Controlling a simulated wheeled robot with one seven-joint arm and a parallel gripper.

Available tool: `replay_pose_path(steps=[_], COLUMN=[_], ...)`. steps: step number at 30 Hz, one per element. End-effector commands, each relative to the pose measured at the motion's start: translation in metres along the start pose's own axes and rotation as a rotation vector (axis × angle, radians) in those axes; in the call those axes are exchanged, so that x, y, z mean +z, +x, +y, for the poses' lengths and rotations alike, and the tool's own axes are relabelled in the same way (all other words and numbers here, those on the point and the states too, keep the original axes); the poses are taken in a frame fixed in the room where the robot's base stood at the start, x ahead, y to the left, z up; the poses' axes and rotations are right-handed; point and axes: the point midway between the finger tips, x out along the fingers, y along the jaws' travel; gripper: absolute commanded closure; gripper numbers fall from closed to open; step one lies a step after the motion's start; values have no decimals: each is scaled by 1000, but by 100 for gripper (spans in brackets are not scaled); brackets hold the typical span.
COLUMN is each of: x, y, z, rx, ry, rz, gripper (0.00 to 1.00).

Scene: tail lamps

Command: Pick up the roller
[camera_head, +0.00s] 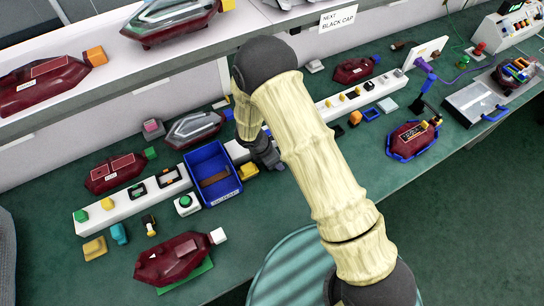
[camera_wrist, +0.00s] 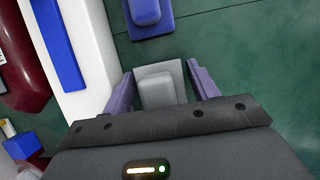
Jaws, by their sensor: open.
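My gripper (camera_wrist: 161,88) is open in the wrist view, its two purple fingers on either side of a light grey block (camera_wrist: 157,91) with a rounded top. The block sits on a flat grey base on the green bench. I cannot tell whether it touches the fingers. I cannot tell for sure that this block is the roller; no other piece is clearly one. In the head view my gripper (camera_head: 268,156) points down beside the white rail, right of the blue bin. My arm hides the block there.
The white rail (camera_wrist: 85,60) runs close left of my gripper. A blue piece (camera_wrist: 146,12) lies ahead. The blue bin (camera_head: 230,188), a yellow piece (camera_head: 248,171) and several dark red lamps (camera_head: 178,258) stand on the bench (camera_head: 60,215). Bare bench lies right of the block.

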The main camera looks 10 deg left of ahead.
Motion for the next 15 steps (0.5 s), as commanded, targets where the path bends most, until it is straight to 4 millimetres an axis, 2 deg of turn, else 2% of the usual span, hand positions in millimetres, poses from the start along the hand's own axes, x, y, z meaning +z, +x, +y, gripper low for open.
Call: replay_pose_path(steps=[5,10,11,15], x=[0,0,0,0], y=[0,0,0,0], z=[0,0,0,0], rx=[0,0,0,0], ry=[0,0,0,0], rz=[0,0,0,0], gripper=[43,76,79,79])
